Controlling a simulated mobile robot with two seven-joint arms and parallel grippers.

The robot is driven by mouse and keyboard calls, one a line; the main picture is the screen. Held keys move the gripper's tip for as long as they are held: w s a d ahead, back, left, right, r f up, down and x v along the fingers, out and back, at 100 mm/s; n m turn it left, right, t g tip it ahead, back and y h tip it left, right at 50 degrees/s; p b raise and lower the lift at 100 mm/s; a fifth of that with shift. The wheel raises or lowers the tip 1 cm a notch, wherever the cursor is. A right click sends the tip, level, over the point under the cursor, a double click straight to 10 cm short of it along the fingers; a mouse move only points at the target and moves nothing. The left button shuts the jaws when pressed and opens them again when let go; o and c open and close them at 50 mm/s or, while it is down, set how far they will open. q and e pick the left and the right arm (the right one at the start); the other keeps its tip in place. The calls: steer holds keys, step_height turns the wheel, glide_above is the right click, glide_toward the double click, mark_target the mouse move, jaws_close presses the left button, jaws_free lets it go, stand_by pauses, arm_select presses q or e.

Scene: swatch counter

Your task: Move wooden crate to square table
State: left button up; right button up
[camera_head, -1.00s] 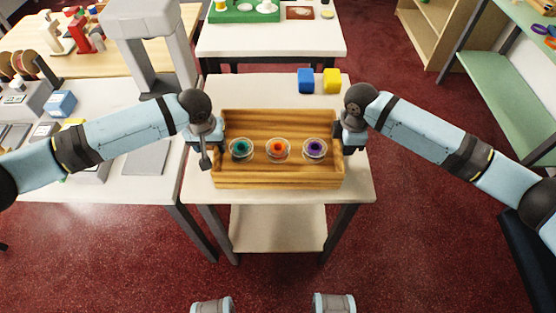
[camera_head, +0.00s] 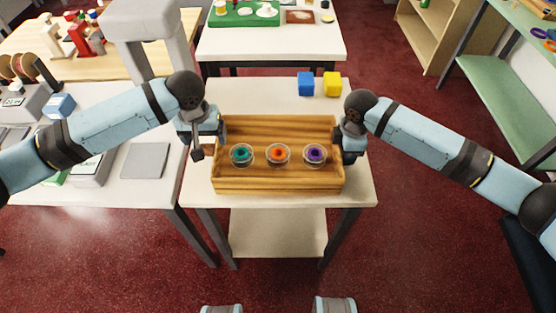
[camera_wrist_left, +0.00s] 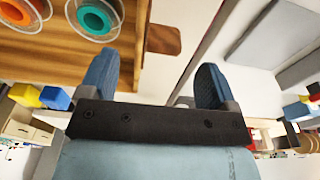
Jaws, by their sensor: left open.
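The wooden crate (camera_head: 279,182) stands level on a white table (camera_head: 199,185) with a lower shelf. It holds three clear round dishes with teal (camera_head: 242,154), orange (camera_head: 278,154) and purple (camera_head: 314,154) contents. My left gripper (camera_head: 203,143) is open at the crate's left end. In the left wrist view its fingers (camera_wrist_left: 155,80) are apart with nothing between them, and the crate's brown end tab (camera_wrist_left: 163,39) lies just beyond them. My right gripper (camera_head: 348,152) is at the crate's right end; its fingers are too hidden to tell their state.
A blue cube (camera_head: 305,83) and a yellow cube (camera_head: 332,84) sit on the same table behind the crate. Another white table (camera_head: 270,44) with a green tray (camera_head: 243,15) stands farther back. A cluttered counter (camera_head: 125,190) adjoins on the left. Red floor is open on the right.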

steer(key=shift+r, duration=0.2)
arm_select(q)
steer(key=r, duration=0.5)
steer(key=shift+s, duration=0.3)
arm_select(e)
step_height(320, 180, up, 12)
steer(key=shift+f, duration=0.2)
arm_select(q)
steer(key=shift+s, duration=0.1)
arm_select(e)
steer(key=shift+s+f, duration=0.1)
